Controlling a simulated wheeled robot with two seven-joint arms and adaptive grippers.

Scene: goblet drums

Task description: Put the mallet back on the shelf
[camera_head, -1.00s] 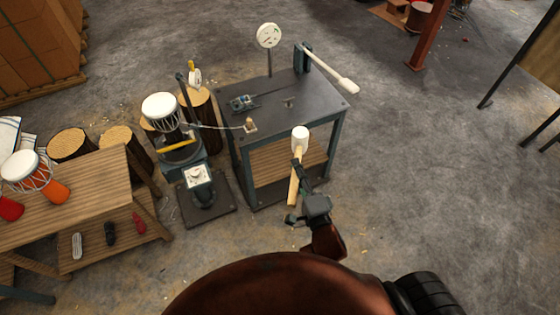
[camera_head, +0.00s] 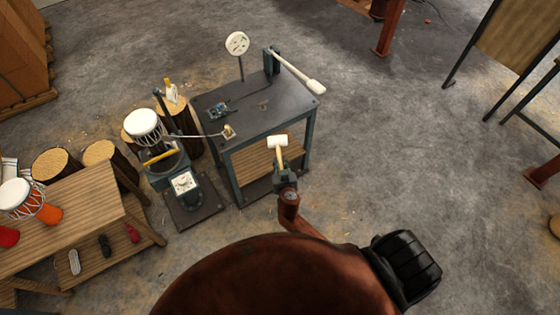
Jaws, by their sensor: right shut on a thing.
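The mallet (camera_head: 278,142) has a white head and a pale wooden handle. My right gripper (camera_head: 284,174) is shut on the mallet's handle, with the head up and pointing away from me. The mallet shows in front of the dark metal table, over the opening above its slatted wooden lower shelf (camera_head: 252,166). I cannot tell whether the mallet is touching the shelf. My left gripper is not in view.
The dark table top (camera_head: 255,97) bears a round white dial (camera_head: 237,43) and a lever with a white handle (camera_head: 300,74). A goblet drum (camera_head: 142,127) sits on a stand at the table's left. A wooden bench (camera_head: 70,215) is at the left.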

